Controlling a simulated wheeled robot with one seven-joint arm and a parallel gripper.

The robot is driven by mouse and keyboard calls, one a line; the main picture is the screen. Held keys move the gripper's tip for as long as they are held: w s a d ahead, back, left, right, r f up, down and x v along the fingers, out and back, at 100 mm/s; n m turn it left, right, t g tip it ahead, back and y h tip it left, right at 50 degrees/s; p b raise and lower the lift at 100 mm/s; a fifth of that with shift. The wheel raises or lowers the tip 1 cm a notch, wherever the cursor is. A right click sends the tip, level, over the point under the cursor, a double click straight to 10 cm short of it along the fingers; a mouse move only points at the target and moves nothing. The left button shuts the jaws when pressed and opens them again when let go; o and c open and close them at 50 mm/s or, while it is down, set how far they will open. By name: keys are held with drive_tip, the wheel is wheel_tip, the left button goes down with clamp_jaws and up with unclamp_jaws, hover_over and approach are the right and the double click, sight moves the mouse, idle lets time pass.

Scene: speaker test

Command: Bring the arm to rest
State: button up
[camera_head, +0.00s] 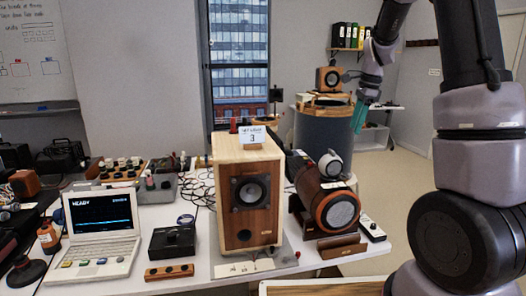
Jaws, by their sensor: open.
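My arm rises along the right side of the head view, bends over at the top and comes down toward the middle right. My gripper (361,116) has teal fingers that point down. It hangs in the air behind and to the right of the wooden speaker, in front of a grey round stand. The gripper is open. I see nothing between its fingers, though they are small and seen nearly edge-on.
A wooden speaker (249,204) with a number 3 card stands on the white table (118,287). A cylindrical speaker (330,205) lies right of it. A laptop (101,233) and a black box (172,243) are left. The grey stand (325,134) is behind; floor (385,185) shows right.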

drive_tip(key=s+a+r+n+t, duration=0.1)
drive_tip(key=s+a+r+n, duration=0.15)
drive_tip(key=s+r, duration=0.2)
drive_tip(key=s+a+r+n+t+y, duration=0.1)
drive_tip(key=s+r+n, duration=0.2)
drive_tip(key=s, duration=0.2)
drive_tip(key=s+a+r+n+t, duration=0.1)
drive_tip(key=s+r+n, duration=0.15)
drive_tip(key=s, duration=0.25)
drive_tip(key=s+a+r+n+t, duration=0.2)
drive_tip(key=s+n, duration=0.4)
drive_tip(key=s, duration=0.7)
drive_tip(key=shift+a+n+t+h, duration=0.3)
drive_tip(key=shift+a+n, duration=0.1)
drive_tip(key=shift+a, duration=0.1)
